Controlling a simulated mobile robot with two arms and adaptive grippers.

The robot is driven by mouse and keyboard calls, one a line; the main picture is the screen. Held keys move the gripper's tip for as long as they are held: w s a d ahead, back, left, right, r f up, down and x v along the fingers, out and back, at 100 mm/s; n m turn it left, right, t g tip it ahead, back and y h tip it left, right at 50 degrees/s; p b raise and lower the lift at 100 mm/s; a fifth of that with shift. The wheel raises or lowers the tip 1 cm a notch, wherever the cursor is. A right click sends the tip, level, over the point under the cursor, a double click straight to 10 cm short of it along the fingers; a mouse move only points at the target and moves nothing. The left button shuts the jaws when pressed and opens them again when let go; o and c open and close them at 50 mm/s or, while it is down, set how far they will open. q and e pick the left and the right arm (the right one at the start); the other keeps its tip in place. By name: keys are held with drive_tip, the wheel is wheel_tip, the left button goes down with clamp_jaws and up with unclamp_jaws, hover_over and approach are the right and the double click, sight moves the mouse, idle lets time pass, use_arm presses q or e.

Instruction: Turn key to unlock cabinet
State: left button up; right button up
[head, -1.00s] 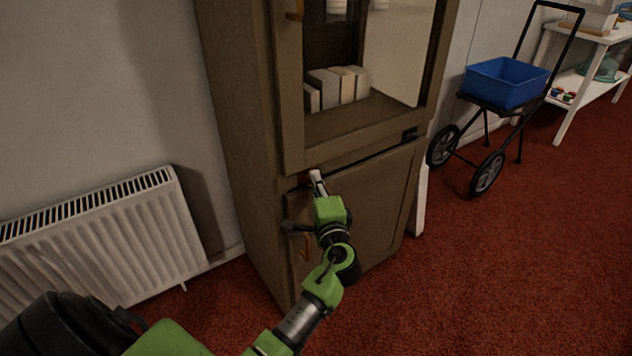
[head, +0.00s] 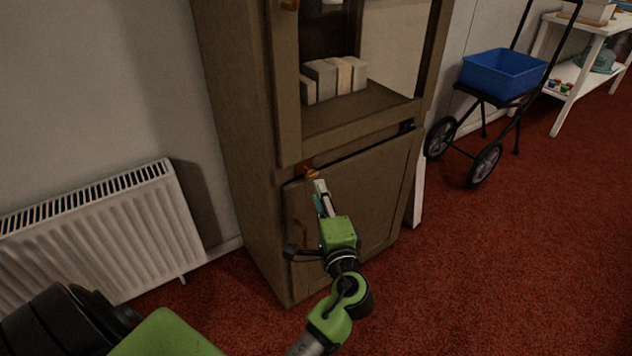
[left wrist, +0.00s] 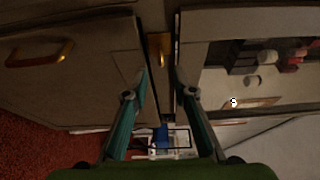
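The brown cabinet (head: 238,150) stands ahead, with a glazed upper door (head: 350,130) and a solid lower door (head: 375,190). A small brass key or lock piece (head: 310,173) shows at the seam between the doors; in the left wrist view the brass piece (left wrist: 159,48) lies ahead, between the lines of my fingers. Its exact turn is too small to tell. My left gripper (head: 320,185) is just below and in front of it. In the left wrist view its fingers (left wrist: 160,75) are apart, with nothing between the tips. My right gripper is not in view.
A brass handle (left wrist: 40,55) is on the lower door. A white radiator (head: 100,235) is left of the cabinet. A wheeled cart with a blue bin (head: 503,75) and a white shelf table (head: 572,80) stand at the right. The red carpet (head: 510,270) in front is clear.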

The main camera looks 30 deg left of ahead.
use_arm(q)
drive_tip(key=v, duration=0.3)
drive_tip(key=shift+s+d, duration=0.2)
drive_tip(key=shift+s, duration=0.05)
